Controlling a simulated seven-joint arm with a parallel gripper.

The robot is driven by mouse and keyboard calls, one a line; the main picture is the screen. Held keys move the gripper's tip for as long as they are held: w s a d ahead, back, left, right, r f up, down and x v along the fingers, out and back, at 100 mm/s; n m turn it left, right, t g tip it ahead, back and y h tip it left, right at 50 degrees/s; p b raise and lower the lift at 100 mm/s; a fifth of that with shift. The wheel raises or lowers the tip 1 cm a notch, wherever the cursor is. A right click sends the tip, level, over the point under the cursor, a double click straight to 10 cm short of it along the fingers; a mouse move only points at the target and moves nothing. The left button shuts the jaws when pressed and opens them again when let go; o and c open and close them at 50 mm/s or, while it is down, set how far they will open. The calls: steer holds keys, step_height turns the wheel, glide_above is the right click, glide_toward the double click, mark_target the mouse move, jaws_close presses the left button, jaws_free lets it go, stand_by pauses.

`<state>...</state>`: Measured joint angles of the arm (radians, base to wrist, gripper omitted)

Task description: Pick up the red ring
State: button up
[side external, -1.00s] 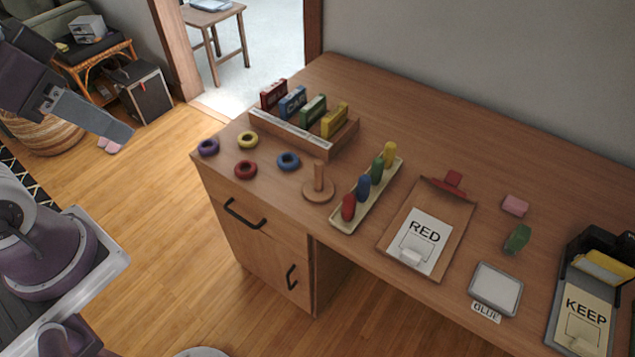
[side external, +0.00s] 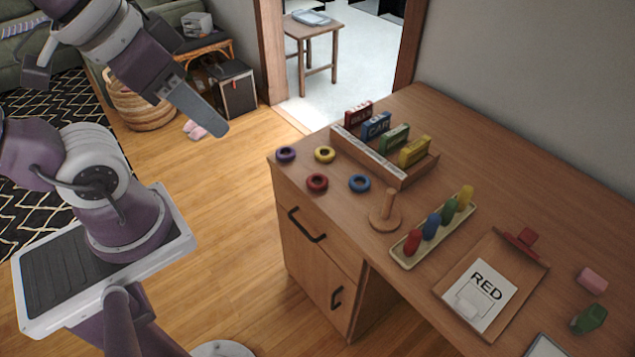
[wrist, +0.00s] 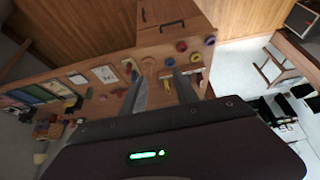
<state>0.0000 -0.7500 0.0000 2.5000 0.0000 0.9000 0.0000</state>
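The red ring (side external: 317,189) lies flat near the desk's left front corner. A yellow ring (side external: 325,160) is behind it, a purple ring (side external: 285,155) is to its left and a blue ring (side external: 359,190) is to its right. The red ring also shows in the wrist view (wrist: 181,46), beyond my fingers. My gripper (side external: 218,128) is in the air to the left of the desk, well above and apart from the rings. In the wrist view my gripper (wrist: 160,74) has its two fingers spread with nothing between them.
A wooden peg on a round base (side external: 386,220) stands right of the rings. A rack of coloured blocks (side external: 370,154) is behind them, and a tray with several coloured pegs (side external: 405,262) is further right. A clipboard (side external: 450,285) lies beyond.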

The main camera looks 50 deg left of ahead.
steer(key=o, duration=0.9)
steer(key=n+g, duration=0.6)
steer(key=n, duration=1.1)
glide_above(317, 176)
steer(key=s+d, duration=0.1)
steer(key=d, duration=0.1)
step_height(317, 176, down, 31)
steer(key=f, duration=0.6)
steer(key=shift+a+f, duration=0.3)
steer(key=shift+a, duration=0.1)
